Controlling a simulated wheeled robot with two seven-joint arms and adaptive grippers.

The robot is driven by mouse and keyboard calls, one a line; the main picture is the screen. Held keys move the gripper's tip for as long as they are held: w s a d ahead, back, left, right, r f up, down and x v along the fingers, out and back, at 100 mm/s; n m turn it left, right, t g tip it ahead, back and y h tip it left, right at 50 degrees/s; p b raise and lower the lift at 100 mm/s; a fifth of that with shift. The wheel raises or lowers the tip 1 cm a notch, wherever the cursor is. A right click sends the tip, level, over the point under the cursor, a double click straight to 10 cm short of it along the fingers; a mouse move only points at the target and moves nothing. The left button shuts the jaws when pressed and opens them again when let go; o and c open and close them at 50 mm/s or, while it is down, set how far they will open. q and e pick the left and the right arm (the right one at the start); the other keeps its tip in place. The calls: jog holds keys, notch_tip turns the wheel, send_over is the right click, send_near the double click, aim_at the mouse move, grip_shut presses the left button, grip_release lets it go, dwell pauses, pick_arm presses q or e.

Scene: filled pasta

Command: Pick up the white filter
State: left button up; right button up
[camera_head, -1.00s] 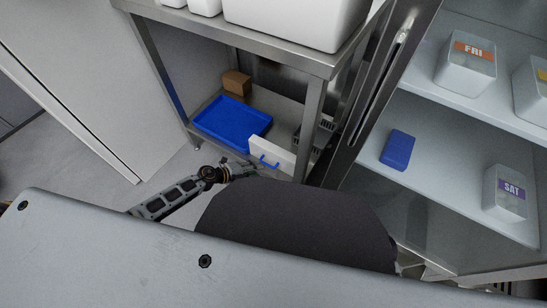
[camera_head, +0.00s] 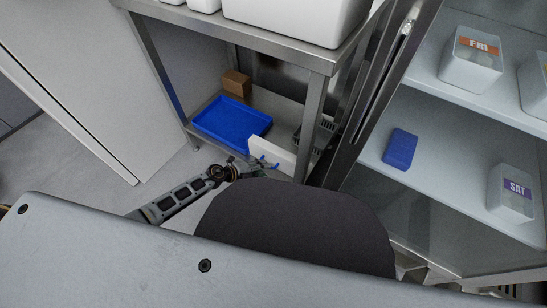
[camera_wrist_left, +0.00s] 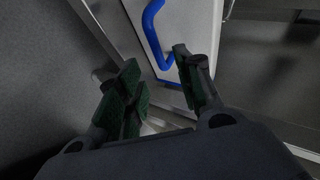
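The white filter (camera_head: 277,154) is a flat white panel with a blue handle, standing at the front edge of the table's lower shelf. My left gripper (camera_head: 262,165) is in front of it and covers part of the handle. In the left wrist view, the white panel (camera_wrist_left: 198,28) and its blue handle (camera_wrist_left: 151,28) are just ahead of my left gripper (camera_wrist_left: 157,64). Its fingers are apart, with the lower end of the handle showing between the tips. I see no grip on it. My right gripper is not in view.
A blue tray (camera_head: 228,123) and a brown box (camera_head: 237,83) are on the lower shelf (camera_head: 283,128). A table leg (camera_head: 308,130) stands right of the filter. An open cabinet with a blue block (camera_head: 400,149) and labelled containers is at right.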

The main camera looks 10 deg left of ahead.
aim_at(271, 159)
pick_arm(q)
jog(key=b+x, duration=0.1)
jog(key=x, duration=0.2)
jog(key=shift+w+d+f+b, duration=0.1)
jog(key=shift+w+d+b, duration=0.2)
jog(key=shift+b, duration=0.1)
grip_shut()
dwell(0.4)
